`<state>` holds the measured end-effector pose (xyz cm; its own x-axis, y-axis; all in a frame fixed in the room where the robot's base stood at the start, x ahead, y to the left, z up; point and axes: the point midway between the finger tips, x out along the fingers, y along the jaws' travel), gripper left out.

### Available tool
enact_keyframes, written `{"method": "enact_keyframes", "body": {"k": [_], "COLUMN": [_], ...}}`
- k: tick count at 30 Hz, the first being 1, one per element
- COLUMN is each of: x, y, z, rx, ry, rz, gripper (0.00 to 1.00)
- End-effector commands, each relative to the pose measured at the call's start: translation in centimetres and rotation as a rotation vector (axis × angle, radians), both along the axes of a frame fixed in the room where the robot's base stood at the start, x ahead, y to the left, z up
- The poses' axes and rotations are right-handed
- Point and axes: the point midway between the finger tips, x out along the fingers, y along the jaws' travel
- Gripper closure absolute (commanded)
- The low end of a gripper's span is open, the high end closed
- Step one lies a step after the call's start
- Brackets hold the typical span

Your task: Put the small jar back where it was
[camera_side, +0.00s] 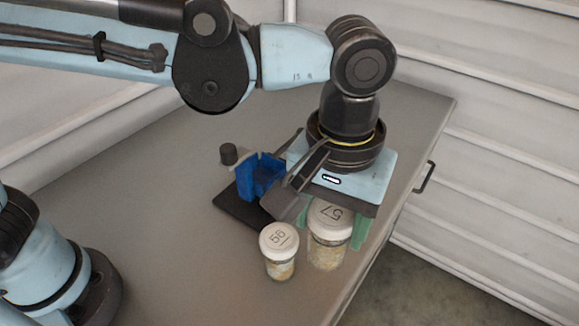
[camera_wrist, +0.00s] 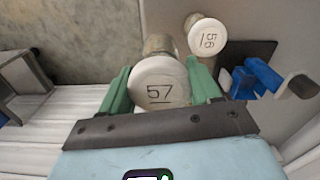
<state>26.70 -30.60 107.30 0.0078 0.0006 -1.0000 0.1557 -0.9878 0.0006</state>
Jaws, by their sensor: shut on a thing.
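Two white-lidded clear jars with pale grainy contents show. The jar marked 57 (camera_side: 328,250) is the larger; its lid faces the camera in the wrist view (camera_wrist: 160,84). My gripper (camera_side: 331,222) points down with its green fingers shut on jar 57, one on each side near the lid. Whether jar 57 touches the table or hangs just above it, I cannot tell. The smaller jar, marked 56 (camera_side: 279,251), stands upright on the table just left of jar 57. It also shows beyond jar 57 in the wrist view (camera_wrist: 207,36). My gripper is not touching it.
A blue fixture (camera_side: 258,178) with a dark knob sits on a black base plate (camera_side: 240,210) behind the jars, partly hidden by my gripper. The grey table (camera_side: 150,220) is clear to the left. Its right edge, with a dark handle (camera_side: 425,178), is near jar 57.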

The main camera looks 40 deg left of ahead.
Motion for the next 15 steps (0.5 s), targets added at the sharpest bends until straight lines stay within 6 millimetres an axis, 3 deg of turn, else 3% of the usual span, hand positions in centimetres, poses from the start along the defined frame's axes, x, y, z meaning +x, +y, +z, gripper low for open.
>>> {"method": "enact_keyframes", "body": {"k": [15], "x": [8.7], "y": [3.9], "z": [-5.8], "rx": [0.0], "ry": [0.0], "rz": [0.004], "gripper": [0.81]}}
